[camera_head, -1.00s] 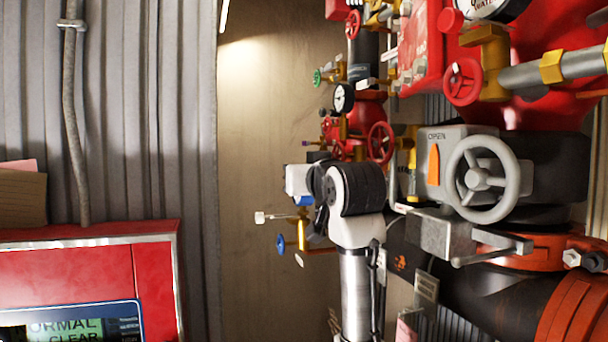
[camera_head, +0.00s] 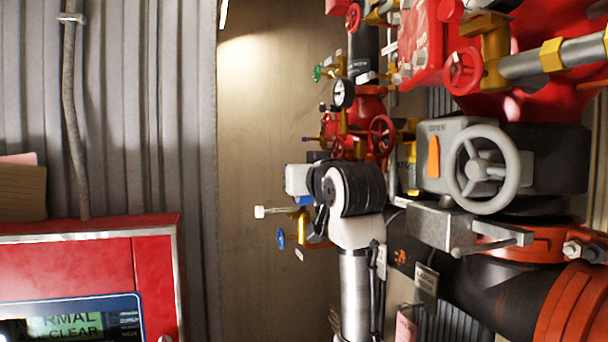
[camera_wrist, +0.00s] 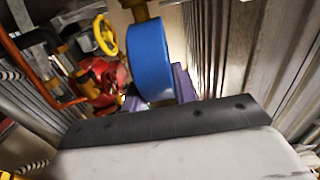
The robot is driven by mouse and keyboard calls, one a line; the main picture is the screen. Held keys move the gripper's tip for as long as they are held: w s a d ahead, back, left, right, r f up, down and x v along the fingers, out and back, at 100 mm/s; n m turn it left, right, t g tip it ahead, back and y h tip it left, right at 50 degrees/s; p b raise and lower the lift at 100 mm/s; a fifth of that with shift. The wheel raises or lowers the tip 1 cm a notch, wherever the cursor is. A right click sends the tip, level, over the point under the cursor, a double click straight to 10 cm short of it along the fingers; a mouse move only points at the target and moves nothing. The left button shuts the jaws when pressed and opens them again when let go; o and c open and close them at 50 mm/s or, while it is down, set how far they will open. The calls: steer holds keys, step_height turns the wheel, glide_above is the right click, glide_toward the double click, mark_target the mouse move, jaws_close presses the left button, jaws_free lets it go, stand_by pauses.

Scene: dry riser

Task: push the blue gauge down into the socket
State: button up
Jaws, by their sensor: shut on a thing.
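The blue gauge (camera_wrist: 150,60) shows in the wrist view as a thick round blue body, seen from its side. A brass-coloured part (camera_wrist: 142,10) meets its upper end and is cut off by the frame. My gripper (camera_wrist: 160,95) is shut on the gauge, with purple finger parts showing at its lower edge and right side. In the head view my gripper's white housing (camera_head: 298,180) is left of my wrist, and its fingers and the held gauge are not clearly seen. I cannot make out the socket in either view.
In the head view a small blue handle (camera_head: 280,238) sits by a brass pipe (camera_head: 303,228) below my gripper. Red valves (camera_head: 380,135) and a grey handwheel (camera_head: 482,170) stand to the right. A red panel (camera_head: 155,280) is lower left. Bare wall (camera_head: 262,130) lies between.

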steer(key=o, duration=1.1)
steer(key=shift+f, duration=0.1)
